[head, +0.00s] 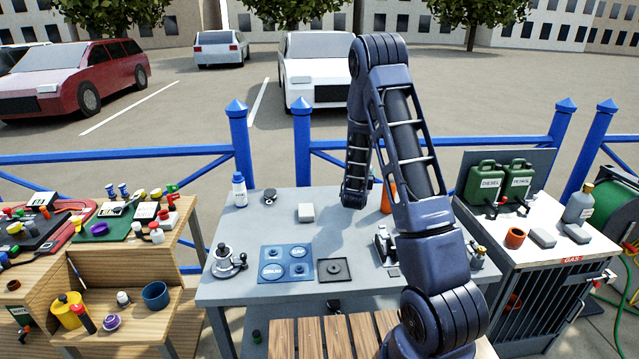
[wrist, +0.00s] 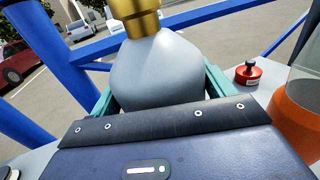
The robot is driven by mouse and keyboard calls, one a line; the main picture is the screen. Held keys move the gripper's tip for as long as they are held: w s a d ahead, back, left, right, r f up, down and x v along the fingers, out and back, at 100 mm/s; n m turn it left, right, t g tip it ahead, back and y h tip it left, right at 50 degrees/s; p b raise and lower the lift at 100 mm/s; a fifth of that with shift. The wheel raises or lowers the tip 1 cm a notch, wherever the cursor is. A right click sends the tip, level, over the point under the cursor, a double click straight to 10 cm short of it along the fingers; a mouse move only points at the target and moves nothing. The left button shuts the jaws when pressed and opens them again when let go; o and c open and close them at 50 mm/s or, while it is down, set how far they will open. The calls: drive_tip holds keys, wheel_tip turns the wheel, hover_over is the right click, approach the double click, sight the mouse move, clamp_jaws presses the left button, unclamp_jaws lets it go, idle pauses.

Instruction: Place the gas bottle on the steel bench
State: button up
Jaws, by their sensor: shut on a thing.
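My gripper (wrist: 160,88) has its teal fingers on either side of a grey bottle with a brass neck, the gas bottle (wrist: 158,62), and is shut on it. The bottle's base is hidden behind my gripper body. In the head view my arm hides the gripper and the held bottle, over the far part of the steel bench (head: 230,290). I cannot tell whether the bottle touches the bench top. Another grey bottle (head: 578,205) stands on the gas locker at the right.
An orange item (wrist: 295,120) and a red item with a black knob (wrist: 248,75) stand right of my gripper. On the bench are a white bottle (head: 239,190), a pale block (head: 306,212) and a blue mat (head: 286,277). Blue railings (head: 450,146) run behind.

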drive_tip(key=s+a+r+h, duration=0.1)
drive_tip(key=r, duration=0.1)
drive_tip(key=s+a+r+m+g+h, duration=0.1)
drive_tip(key=r, duration=0.1)
drive_tip(key=s+a+r+m+h, duration=0.1)
drive_tip(key=r, duration=0.1)
drive_tip(key=shift+r, duration=0.35)
drive_tip(key=s+a+r+m+g+h, duration=0.3)
drive_tip(key=s+a+r+g+h, duration=0.1)
drive_tip(key=s, duration=0.4)
drive_tip(key=s+a+r+m+g+h, duration=0.3)
drive_tip(key=s+r+m+g, duration=0.15)
drive_tip(key=s, duration=0.35)
wheel_tip(320, 180, down, 19)
drive_tip(key=shift+f+t, duration=0.2)
drive_tip(key=shift+t, duration=0.15)
drive_tip(key=shift+s+f+n, duration=0.1)
drive_tip(key=shift+f+n, duration=0.05)
drive_tip(key=shift+n, duration=0.1)
drive_tip(key=o, duration=1.5)
drive_tip(key=shift+o, duration=0.2)
drive_tip(key=v, duration=1.2)
